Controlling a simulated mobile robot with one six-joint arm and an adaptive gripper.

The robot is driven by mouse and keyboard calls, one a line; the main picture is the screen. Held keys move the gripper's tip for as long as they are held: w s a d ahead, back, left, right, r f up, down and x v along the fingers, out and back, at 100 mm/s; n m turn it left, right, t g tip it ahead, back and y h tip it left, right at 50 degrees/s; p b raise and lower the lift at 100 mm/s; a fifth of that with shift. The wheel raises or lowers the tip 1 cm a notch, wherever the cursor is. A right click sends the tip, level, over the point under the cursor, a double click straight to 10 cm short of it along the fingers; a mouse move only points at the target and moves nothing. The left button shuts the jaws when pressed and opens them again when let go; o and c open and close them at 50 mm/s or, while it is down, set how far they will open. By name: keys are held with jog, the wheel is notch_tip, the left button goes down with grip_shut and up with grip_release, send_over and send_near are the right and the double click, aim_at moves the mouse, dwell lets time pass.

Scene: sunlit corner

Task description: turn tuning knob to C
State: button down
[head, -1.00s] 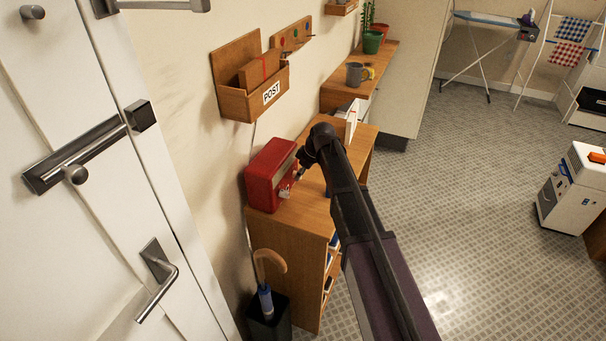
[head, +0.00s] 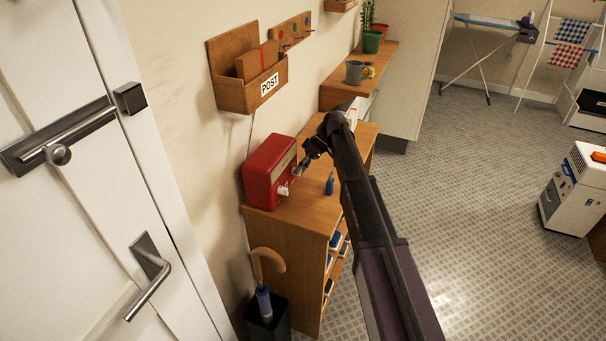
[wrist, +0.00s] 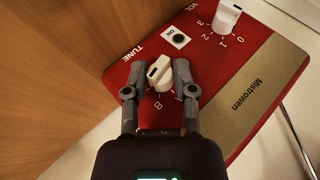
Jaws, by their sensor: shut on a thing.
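A red radio (head: 268,172) stands on a wooden shelf unit by the wall. In the wrist view its red and gold front (wrist: 225,80) fills the middle. The white tuning knob (wrist: 159,72) sits beside the word TUNE. My gripper (wrist: 157,88) is shut on this knob, one finger on each side. The knob's dark mark is on its upper left end in this view. A letter B shows below the knob; the other letters around it are hidden or unclear. In the head view my gripper (head: 304,165) is at the radio's front.
The white volume knob (wrist: 228,16) and an ON button (wrist: 177,39) are on the same front. A small blue bottle (head: 330,184) stands on the shelf top to the right. A post box (head: 250,85) hangs above. An umbrella stand (head: 268,318) is on the floor.

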jog(key=shift+a, duration=0.15)
dwell(0.3)
jog(key=shift+c, duration=2.2)
grip_release()
